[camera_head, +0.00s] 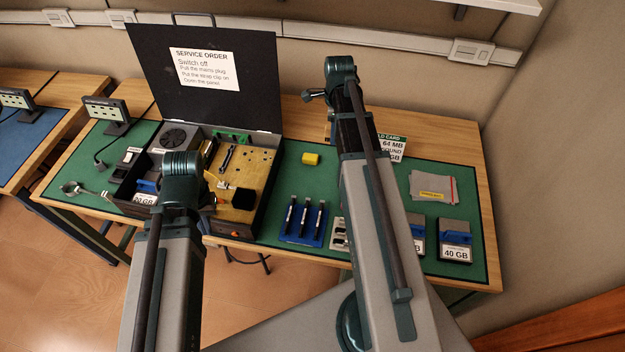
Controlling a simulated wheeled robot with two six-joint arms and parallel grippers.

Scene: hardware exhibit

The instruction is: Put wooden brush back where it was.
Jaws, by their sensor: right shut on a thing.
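My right gripper (316,96) is over the back of the bench, beyond the green mat. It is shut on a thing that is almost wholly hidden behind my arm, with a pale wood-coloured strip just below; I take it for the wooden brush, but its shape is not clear. My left gripper (186,166) is in front of the open computer case (262,212); its fingers are hard to make out, so I cannot tell if it is open. A dark fuzzy patch (243,198) lies on the yellow-brown board in the case.
Drives (455,252) and a grey bag (433,188) are at the right. A card (391,148) stands behind my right arm. The case lid (205,110) stands upright.

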